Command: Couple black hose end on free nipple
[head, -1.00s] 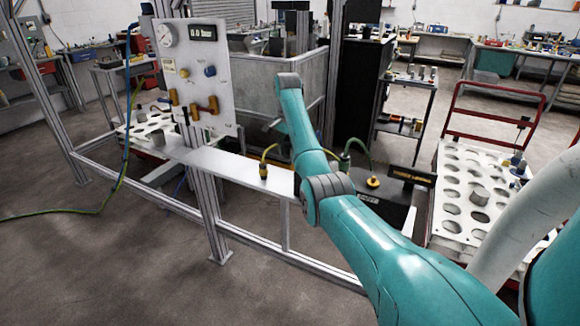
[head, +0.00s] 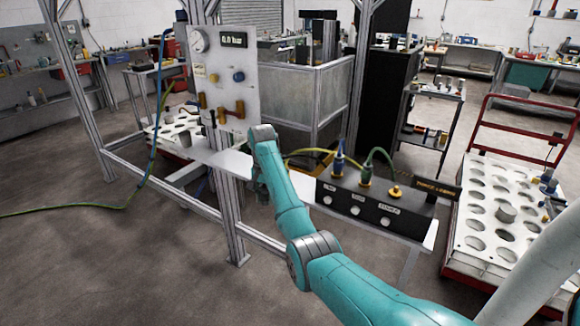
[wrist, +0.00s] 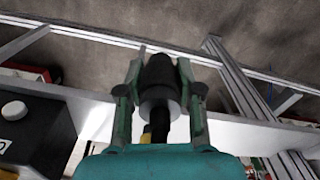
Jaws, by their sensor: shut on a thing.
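In the wrist view my gripper (wrist: 160,88) is shut on a dark cylindrical piece with a pale grey collar, taken as the black hose end (wrist: 158,72). A finger lies on each side of it, and a dark stem runs back toward the palm. In the head view my gripper (head: 260,188) shows only in part, low in front of the frame post below the panel; the hose end is hidden there. The white panel (head: 223,75) carries brass fittings (head: 238,108) and a dark fitting. I cannot tell which is the free nipple.
A black box (head: 372,205) with blue and green hose connectors and a yellow cap stands on the shelf, right of my arm. A yellow hose (head: 305,153) runs behind my arm. Frame posts (head: 226,200) stand close. A perforated white tray table (head: 482,255) is at right.

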